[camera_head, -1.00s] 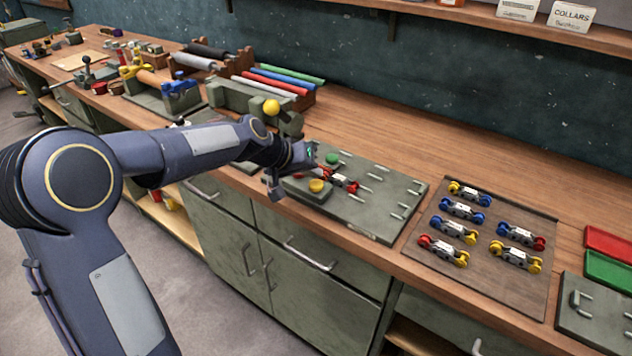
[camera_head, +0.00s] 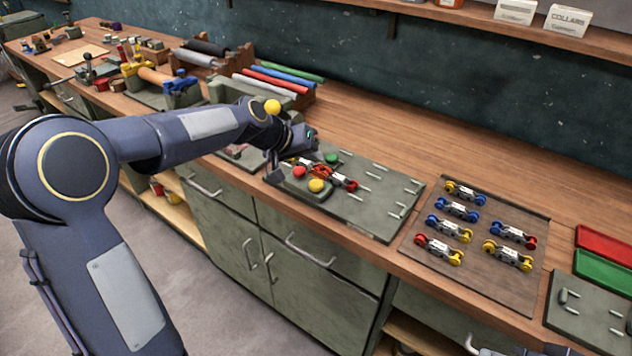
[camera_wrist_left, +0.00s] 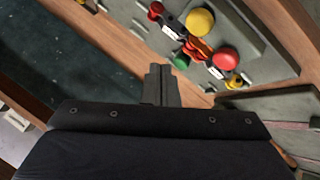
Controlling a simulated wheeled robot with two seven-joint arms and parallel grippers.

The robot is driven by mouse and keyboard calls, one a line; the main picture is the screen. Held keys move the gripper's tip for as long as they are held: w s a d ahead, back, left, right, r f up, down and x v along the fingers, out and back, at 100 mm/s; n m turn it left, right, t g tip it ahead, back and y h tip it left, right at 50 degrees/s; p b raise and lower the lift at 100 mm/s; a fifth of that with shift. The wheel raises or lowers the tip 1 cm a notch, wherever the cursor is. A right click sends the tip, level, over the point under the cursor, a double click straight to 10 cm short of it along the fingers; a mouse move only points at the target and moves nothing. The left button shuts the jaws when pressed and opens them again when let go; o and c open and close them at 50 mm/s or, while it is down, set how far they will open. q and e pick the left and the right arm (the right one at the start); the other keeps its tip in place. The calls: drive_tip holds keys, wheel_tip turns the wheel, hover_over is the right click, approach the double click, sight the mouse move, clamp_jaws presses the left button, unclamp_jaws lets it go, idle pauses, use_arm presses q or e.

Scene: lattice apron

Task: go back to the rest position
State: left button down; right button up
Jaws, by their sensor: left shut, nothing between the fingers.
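My left gripper (camera_head: 290,150) is above the left end of a grey pegged board (camera_head: 372,208) on the bench. Its fingers are shut and empty; in the left wrist view the closed fingers (camera_wrist_left: 160,84) show dark and together. Near it on the board are a green button (camera_head: 331,158), a red button (camera_head: 299,172) and a yellow button (camera_head: 316,185). A red and grey linked part (camera_head: 343,181) lies beside them. In the left wrist view the fingers point toward the board, close to the green button (camera_wrist_left: 181,61). Only a sliver of my right arm shows at the bottom right edge.
A brown tray (camera_head: 478,193) holds several coloured linked parts. A red tray (camera_head: 605,246) and a green tray (camera_head: 603,271) lie at the right. A rack with coloured rolls (camera_head: 280,79) stands behind my left arm. The bench behind the pegged board is clear.

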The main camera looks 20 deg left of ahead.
use_arm(q)
drive_tip(key=shift+s, duration=0.1)
drive_tip(key=s+a+r, duration=0.2)
drive_tip(key=s, duration=0.7)
drive_tip(key=s+a+r, duration=0.1)
drive_tip(key=s, duration=0.9)
drive_tip(key=s+f+y, duration=0.1)
drive_tip(key=s+f, duration=0.2)
drive_tip(key=s, duration=0.4)
drive_tip(key=s+f+g, duration=0.1)
drive_tip(key=s+f, duration=0.2)
drive_tip(key=s, duration=0.5)
drive_tip(key=shift+s+g+y, duration=0.3)
drive_tip(key=shift+y, duration=0.1)
